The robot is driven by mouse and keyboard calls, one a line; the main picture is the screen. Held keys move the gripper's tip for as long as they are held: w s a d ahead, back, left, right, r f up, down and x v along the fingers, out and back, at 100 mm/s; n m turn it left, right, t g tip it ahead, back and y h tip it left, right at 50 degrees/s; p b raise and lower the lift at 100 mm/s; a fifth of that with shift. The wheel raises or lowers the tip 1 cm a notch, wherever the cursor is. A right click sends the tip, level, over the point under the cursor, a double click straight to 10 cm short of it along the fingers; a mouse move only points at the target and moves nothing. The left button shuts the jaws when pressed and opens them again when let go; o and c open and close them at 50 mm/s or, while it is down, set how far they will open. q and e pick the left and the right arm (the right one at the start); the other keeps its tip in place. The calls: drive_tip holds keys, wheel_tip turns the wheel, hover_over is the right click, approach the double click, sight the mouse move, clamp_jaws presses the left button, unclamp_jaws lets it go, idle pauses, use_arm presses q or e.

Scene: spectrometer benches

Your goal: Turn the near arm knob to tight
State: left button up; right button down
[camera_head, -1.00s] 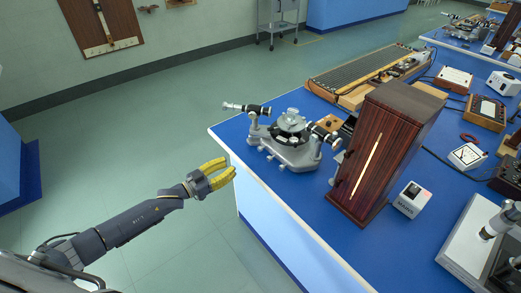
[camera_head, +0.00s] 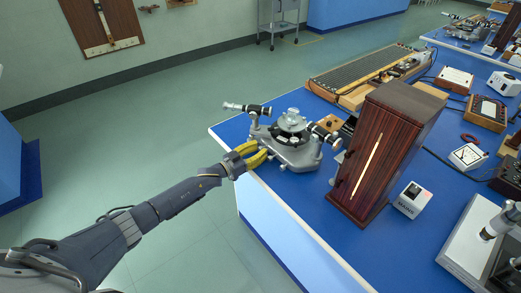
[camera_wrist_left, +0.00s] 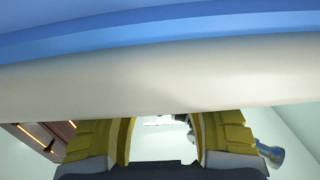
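The spectrometer (camera_head: 290,145) stands near the left corner of the blue bench, with a grey base, a round table on top and two black-and-silver tube arms. The near arm knob is too small to make out. My left gripper (camera_head: 262,152) has yellow fingers that reach to the front left side of the spectrometer's base. In the left wrist view the fingers (camera_wrist_left: 165,135) are spread apart with nothing seen between them. Whether they touch the spectrometer cannot be told. My right gripper is not in view.
A tall dark wooden cabinet (camera_head: 383,150) with a lit slit stands right of the spectrometer. A small white box (camera_head: 411,199) is beside it. A long ribbed instrument (camera_head: 365,75) lies behind. The bench edge (camera_head: 300,225) runs below my left gripper; open floor is to the left.

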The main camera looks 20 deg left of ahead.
use_arm(q)
drive_tip(key=shift+w+d, duration=0.2)
drive_tip(key=shift+w, duration=0.15)
drive_tip(key=shift+o, duration=0.2)
